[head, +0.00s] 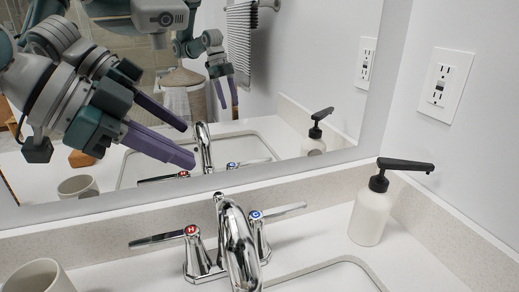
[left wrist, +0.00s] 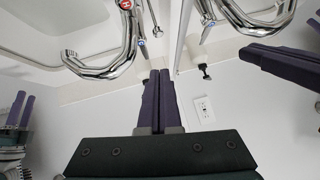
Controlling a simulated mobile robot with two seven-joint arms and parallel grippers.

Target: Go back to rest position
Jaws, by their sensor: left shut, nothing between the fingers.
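My left gripper (head: 188,158) reaches in from the upper left, above the counter and in front of the mirror. Its purple fingers are shut and empty. In the left wrist view the two fingers (left wrist: 158,76) lie side by side with nothing between them. A second purple finger shape just above the gripper in the head view looks like its reflection. My right gripper is not directly in view. The mirror shows another arm of mine with purple fingers hanging down, apart from each other.
The mirror (head: 300,62) fills the back wall. Below are a chrome faucet (head: 238,245), a sink (head: 345,273), a white soap dispenser (head: 370,216) with black pump, and a cup (head: 38,277). An outlet (head: 442,85) is on the right wall. The left wrist view shows the faucet (left wrist: 108,68) close by.

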